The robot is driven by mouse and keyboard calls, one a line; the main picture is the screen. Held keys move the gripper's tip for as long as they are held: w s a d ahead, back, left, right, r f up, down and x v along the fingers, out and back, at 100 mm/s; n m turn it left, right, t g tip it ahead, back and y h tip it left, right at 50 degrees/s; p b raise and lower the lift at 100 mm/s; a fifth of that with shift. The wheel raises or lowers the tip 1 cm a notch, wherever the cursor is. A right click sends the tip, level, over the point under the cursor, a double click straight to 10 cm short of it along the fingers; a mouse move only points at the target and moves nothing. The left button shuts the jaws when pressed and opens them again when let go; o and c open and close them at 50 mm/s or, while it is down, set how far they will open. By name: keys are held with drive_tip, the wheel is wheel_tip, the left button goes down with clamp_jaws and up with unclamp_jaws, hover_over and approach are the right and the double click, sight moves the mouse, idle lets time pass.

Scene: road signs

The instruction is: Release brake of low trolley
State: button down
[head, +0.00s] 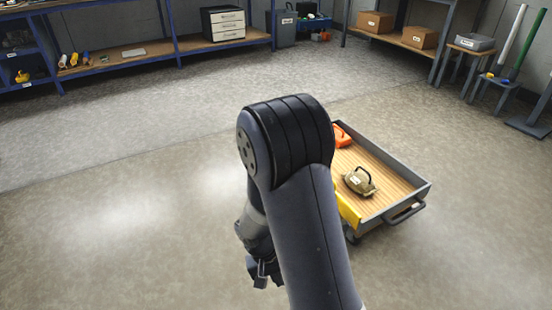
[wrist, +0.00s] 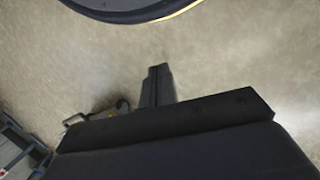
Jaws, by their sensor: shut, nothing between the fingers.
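The low trolley (head: 408,206) stands on the floor right of my arm in the head view. It has grey rims, a wooden bed and a dark handle at its near right corner. A yellow part (head: 348,208) shows on its near left side. My arm hides the trolley's left part, and I cannot make out the brake. My gripper (head: 262,275) hangs left of my arm, apart from the trolley. In the wrist view my gripper's fingers (wrist: 158,84) are together and empty, over bare floor.
On the trolley lie an olive object with a handle (head: 359,181) and an orange object (head: 341,137). Blue-framed shelves (head: 120,60) line the back wall. Boxes (head: 420,37) and small stools (head: 495,86) stand at the back right. The floor at left is clear.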

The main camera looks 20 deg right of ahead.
drive_tip(key=w+a+f+m+p, duration=0.2)
drive_tip(key=w+f+m+p, duration=0.3)
drive_tip(key=w+f, duration=0.3)
wheel_tip(320, 180, down, 3)
drive_tip(key=shift+w+a+f+m+p, duration=0.1)
drive_tip(key=shift+w+a+m+p, duration=0.25)
drive_tip(key=shift+p, duration=0.35)
